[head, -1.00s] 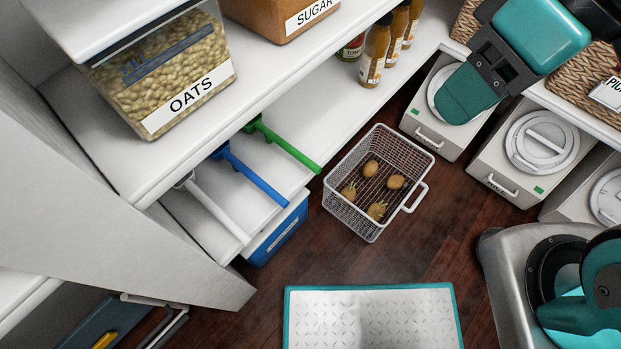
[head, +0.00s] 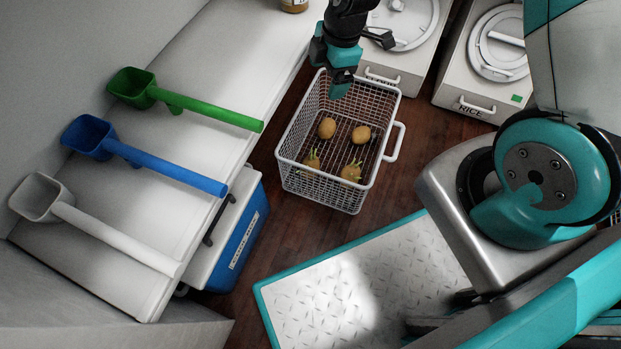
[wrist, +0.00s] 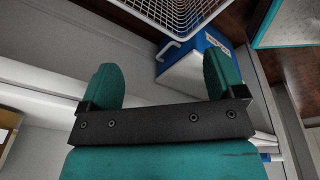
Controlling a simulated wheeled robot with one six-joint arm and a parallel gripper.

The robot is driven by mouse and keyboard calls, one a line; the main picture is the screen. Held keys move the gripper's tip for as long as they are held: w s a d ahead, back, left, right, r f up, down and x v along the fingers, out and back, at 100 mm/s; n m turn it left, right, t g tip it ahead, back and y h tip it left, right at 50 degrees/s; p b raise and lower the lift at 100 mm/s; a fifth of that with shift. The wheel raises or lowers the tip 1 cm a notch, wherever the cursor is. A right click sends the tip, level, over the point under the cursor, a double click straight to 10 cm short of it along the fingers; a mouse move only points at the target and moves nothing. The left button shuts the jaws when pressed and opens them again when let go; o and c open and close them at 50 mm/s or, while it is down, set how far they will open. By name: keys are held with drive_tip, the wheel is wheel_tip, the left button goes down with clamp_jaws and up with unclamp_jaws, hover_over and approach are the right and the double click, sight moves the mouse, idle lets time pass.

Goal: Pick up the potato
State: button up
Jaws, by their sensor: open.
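Several brown potatoes lie apart on the floor of a white wire basket (head: 318,188). The two at the far side, a left potato (head: 327,128) and a right potato (head: 361,135), look smooth. The two at the near side, a left potato (head: 312,161) and a right potato (head: 351,172), have green sprouts. My gripper (wrist: 162,80) is open and empty. In the head view it overlaps the basket's far end, held above the potatoes. In the wrist view, part of the basket shows at the top, beyond the fingers; no potato is visible there.
A shelf left of the basket holds a green scoop (head: 200,110), blue scoop (head: 150,162) and white scoop (head: 95,230). A blue cooler box (head: 243,240) stands near the basket. White lidded bins, including a rice bin (head: 470,85), stand behind. A teal-edged mat (head: 335,290) lies in front.

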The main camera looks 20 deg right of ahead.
wheel_tip(320, 180, down, 18)
drive_tip(key=n+b, duration=0.1)
drive_tip(key=n, duration=0.9)
drive_tip(key=b, duration=0.7)
hover_over(311, 163)
drive_tip(key=d, duration=0.1)
drive_tip(key=shift+n+g, duration=0.3)
drive_tip(key=shift+g, duration=0.1)
drive_tip(key=f, duration=1.1)
drive_tip(key=shift+s+d+f, duration=0.2)
drive_tip(key=shift+s+f, duration=0.05)
drive_tip(key=shift+f, duration=0.15)
drive_tip(key=f+b, duration=0.1)
drive_tip(key=f, duration=0.1)
drive_tip(key=a+f+b, duration=0.1)
drive_tip(key=f+b, duration=0.2)
drive_tip(key=f, duration=0.1)
drive_tip(key=shift+w+a+f+b, duration=0.2)
drive_tip(key=shift+w+b, duration=0.1)
drive_tip(key=shift+b, duration=0.1)
drive_tip(key=shift+r, duration=0.15)
drive_tip(key=c, duration=1.1)
drive_tip(key=shift+o, duration=0.2)
drive_tip(key=shift+r, duration=0.2)
wheel_tip(311, 163, up, 20)
drive_tip(key=p, duration=1.1)
drive_tip(key=shift+f, duration=0.15)
